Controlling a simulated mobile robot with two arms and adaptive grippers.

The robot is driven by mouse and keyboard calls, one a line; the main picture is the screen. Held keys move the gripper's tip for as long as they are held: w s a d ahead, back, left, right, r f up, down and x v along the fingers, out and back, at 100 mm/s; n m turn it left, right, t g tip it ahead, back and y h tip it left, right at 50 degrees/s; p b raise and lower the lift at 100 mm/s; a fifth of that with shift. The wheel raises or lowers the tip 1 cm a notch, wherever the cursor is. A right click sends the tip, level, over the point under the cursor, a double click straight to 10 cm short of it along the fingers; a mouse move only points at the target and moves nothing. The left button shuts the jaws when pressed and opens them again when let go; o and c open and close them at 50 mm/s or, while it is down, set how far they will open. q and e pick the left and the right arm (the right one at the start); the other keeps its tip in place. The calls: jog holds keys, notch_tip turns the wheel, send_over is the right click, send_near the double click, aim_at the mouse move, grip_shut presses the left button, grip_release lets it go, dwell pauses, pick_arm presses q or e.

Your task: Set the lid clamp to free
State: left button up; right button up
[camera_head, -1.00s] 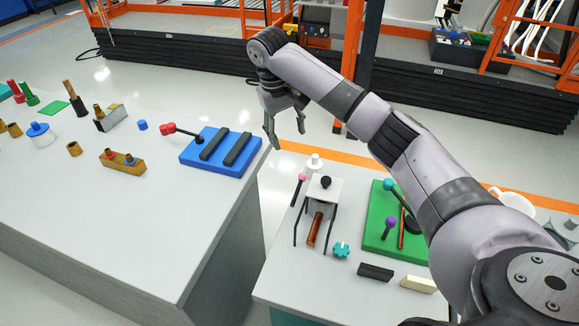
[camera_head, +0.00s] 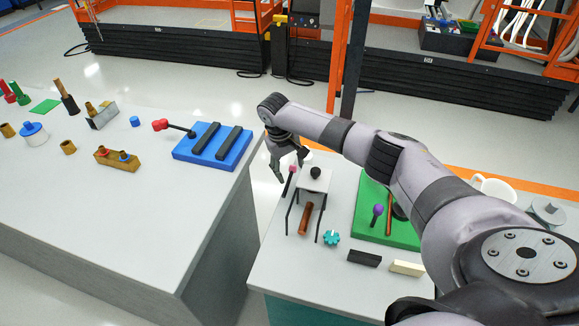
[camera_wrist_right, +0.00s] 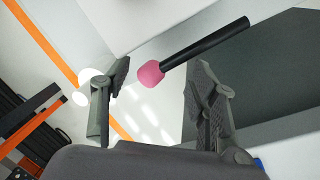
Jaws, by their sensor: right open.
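A lever with a pink knob (camera_head: 292,169) and a dark stem stands at the left side of a white-topped stand (camera_head: 314,184); it looks like the lid clamp. The stand has a black knob (camera_head: 316,172) on top and thin dark legs. My right gripper (camera_head: 289,164) is open above the stand's left side, close to the pink knob. In the right wrist view, the pink knob (camera_wrist_right: 150,75) shows between the open fingers (camera_wrist_right: 158,82), its black stem running to the upper right. I cannot tell whether the fingers touch it. My left gripper is not in view.
A teal knob (camera_head: 331,237), a black block (camera_head: 364,258) and a cream block (camera_head: 407,268) lie in front of the stand. A green board (camera_head: 370,226) is to its right. The left table holds a blue board (camera_head: 186,154) with a red-knobbed lever (camera_head: 161,125). A gap separates the tables.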

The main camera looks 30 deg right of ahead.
jog(key=shift+f, duration=0.1)
grip_shut()
dwell(0.8)
